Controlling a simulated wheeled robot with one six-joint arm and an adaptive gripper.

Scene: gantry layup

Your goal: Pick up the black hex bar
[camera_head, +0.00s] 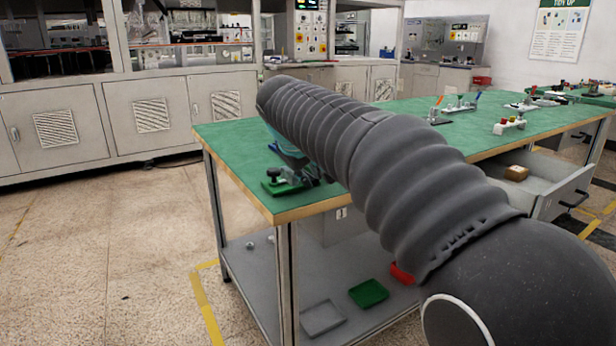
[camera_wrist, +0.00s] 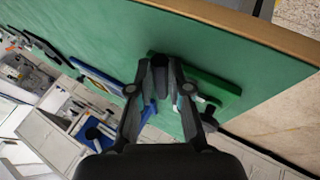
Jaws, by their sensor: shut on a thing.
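In the wrist view, a short dark bar (camera_wrist: 159,76), which looks like the black hex bar, stands between the fingertips of my gripper (camera_wrist: 160,88). The fingers are shut on its sides. Its hex shape is too small to make out. A green block or holder (camera_wrist: 212,88) lies right beside the fingers on the green bench top. In the head view, my arm covers most of the gripper and hides the bar. A green base with dark fittings (camera_head: 283,183) shows near the bench corner.
The green workbench (camera_head: 236,136) has a wooden edge close to the gripper. A blue-edged panel (camera_wrist: 97,76) lies left of the fingers in the wrist view. Small fixtures stand farther along the bench. An open drawer (camera_head: 552,178) juts out at the right.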

